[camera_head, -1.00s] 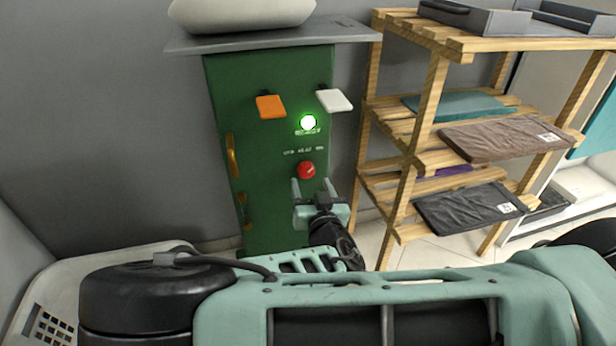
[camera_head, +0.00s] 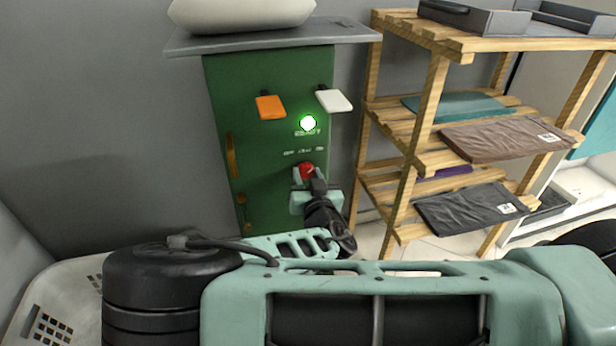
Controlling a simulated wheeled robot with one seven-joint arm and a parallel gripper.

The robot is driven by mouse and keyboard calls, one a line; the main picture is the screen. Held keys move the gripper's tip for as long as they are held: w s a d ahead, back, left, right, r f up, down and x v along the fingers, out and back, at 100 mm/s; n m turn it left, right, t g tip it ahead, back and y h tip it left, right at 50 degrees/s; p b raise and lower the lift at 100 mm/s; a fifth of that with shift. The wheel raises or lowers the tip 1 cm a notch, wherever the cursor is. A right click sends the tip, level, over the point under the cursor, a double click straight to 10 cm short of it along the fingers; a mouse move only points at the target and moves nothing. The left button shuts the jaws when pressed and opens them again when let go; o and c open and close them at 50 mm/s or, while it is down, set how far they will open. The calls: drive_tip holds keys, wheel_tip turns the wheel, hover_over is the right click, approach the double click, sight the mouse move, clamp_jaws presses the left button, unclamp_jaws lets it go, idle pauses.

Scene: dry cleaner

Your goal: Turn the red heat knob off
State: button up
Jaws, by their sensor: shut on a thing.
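The red heat knob (camera_head: 306,168) is on the front of the green cabinet (camera_head: 265,150), under a row of small white lettering. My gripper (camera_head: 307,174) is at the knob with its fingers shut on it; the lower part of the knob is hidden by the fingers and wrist. A green light (camera_head: 308,123) glows above the knob. The knob's exact turn angle is too small to tell.
An orange paddle (camera_head: 270,107) and a white paddle (camera_head: 334,101) stick out above the knob. A wooden shelf (camera_head: 430,110) with folded clothes stands close on the right. A white basket (camera_head: 45,300) is at the lower left.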

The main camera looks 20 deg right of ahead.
drive_tip(key=shift+n, duration=0.4)
drive_tip(key=n, duration=0.3)
drive_tip(key=shift+n, duration=0.3)
drive_tip(key=n, duration=0.4)
drive_tip(key=shift+f+n+p, duration=0.1)
drive_tip(key=shift+n+p, duration=0.25)
drive_tip(key=shift+n, duration=0.05)
drive_tip(key=n, duration=0.4)
drive_tip(key=shift+n+t+y, duration=0.3)
drive_tip(key=shift+n, duration=2.4)
drive_tip(key=o, duration=1)
